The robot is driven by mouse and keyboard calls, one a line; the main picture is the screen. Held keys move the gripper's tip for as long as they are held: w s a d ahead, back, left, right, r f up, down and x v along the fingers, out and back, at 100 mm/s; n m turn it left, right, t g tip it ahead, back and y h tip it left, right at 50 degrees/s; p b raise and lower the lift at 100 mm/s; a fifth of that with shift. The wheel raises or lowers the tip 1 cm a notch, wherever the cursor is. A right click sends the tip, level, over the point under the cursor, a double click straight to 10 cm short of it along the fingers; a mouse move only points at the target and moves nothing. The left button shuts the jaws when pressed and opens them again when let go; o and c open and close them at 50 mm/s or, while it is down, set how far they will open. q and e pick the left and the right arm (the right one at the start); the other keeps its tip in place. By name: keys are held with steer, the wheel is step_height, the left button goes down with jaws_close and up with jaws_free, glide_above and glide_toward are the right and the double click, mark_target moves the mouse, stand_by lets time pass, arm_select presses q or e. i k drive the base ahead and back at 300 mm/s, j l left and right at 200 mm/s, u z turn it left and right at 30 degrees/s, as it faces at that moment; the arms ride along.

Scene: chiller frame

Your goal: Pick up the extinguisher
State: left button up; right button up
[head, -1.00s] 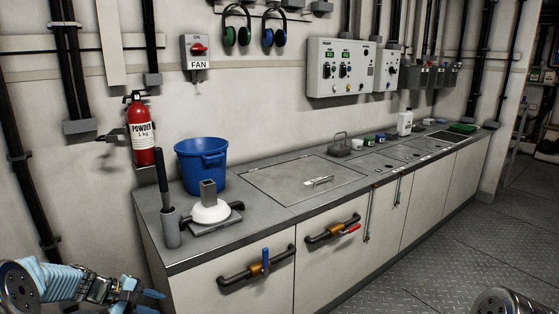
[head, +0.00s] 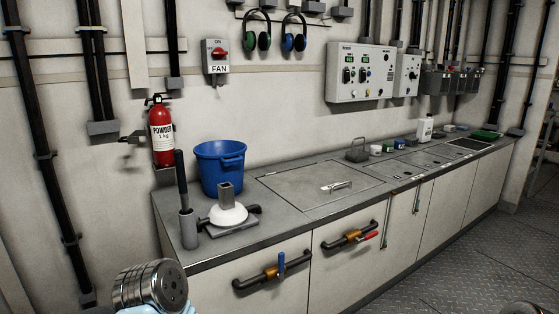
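The extinguisher (head: 162,136) is a small red cylinder with a white label reading POWDER 1 kg and a black valve top. It stands upright against the wall, behind the left end of the counter. Part of a silver and light blue link of my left arm (head: 150,286) shows at the bottom left, well below and apart from the extinguisher. My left gripper's fingers are out of view. Only a small piece of my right arm (head: 522,308) shows at the bottom right edge, and its gripper is out of view.
A blue bucket (head: 221,169), a grey holder with a black handle (head: 187,226) and a white round-based item (head: 228,214) stand on the counter's left end (head: 205,253), near the extinguisher. Pipe handles (head: 272,272) stick out from the counter front. Dark pipes (head: 97,80) run down the wall at left.

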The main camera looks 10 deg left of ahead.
mark_target(160, 119)
steer(key=l+u, duration=0.15)
steer(key=u, duration=0.75)
steer(key=l+u, duration=0.45)
steer(key=l, duration=0.15)
steer(key=l+u, duration=0.5)
steer(key=l, duration=0.15)
steer(key=k+l, duration=0.1)
steer(key=l, duration=0.3)
steer(key=l+u, duration=0.1)
steer(key=l, duration=0.35)
steer(key=k+l, duration=0.15)
steer(key=l, duration=0.25)
steer(key=i, duration=1)
steer(key=k+z, duration=0.15)
steer(key=k, duration=0.5)
steer(key=j+z, duration=0.15)
steer(key=z, duration=0.3)
steer(key=i+j+z, duration=0.1)
steer(key=z, duration=0.3)
steer(key=j+z, duration=0.25)
steer(key=z, duration=0.2)
steer(key=k+j, duration=0.1)
steer(key=j, duration=2.05)
steer(key=k, duration=0.05)
